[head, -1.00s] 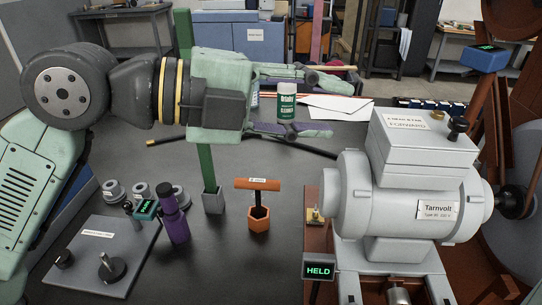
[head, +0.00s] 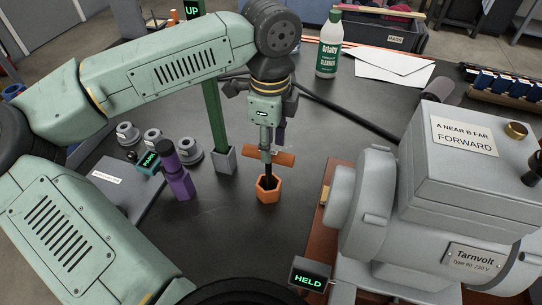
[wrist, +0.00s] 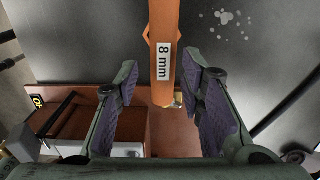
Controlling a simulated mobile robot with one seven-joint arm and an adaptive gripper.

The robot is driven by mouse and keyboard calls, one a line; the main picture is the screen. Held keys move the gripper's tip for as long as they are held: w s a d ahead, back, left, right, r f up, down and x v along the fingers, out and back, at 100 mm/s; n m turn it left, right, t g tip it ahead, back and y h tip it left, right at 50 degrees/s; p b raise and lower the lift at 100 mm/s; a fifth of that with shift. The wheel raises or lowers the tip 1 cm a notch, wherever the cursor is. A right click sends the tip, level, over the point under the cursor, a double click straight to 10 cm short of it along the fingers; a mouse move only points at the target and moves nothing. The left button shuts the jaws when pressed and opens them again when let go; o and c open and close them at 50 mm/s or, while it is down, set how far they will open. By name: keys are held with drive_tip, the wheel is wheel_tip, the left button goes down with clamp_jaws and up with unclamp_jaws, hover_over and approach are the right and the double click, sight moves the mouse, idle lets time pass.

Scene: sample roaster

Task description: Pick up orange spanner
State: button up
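The orange spanner has a T-shaped orange handle (head: 284,158) and stands upright in an orange hexagonal holder (head: 268,190) on the dark bench. My gripper (head: 266,146) points down from above, right at the handle, and partly hides it in the head view. In the wrist view the orange handle bar (wrist: 163,90), labelled "8 mm", runs between the two spread fingers of my gripper (wrist: 162,95). A gap shows on each side of the bar, so the gripper is open. The spanner's shaft is mostly hidden.
A green post (head: 216,118) in a grey base and a purple cylinder (head: 176,175) stand left of the holder. The grey Tarnvolt machine (head: 440,200) stands close on the right.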

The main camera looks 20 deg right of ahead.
sight(269, 174)
drive_tip(key=f, duration=0.2)
drive_tip(key=f+p, duration=0.1)
drive_tip(key=f, duration=0.4)
drive_tip(key=shift+w+a+p, duration=0.15)
drive_tip(key=shift+w+p, duration=0.1)
drive_tip(key=shift+p, duration=0.15)
drive_tip(key=shift+c, duration=0.5)
clamp_jaws()
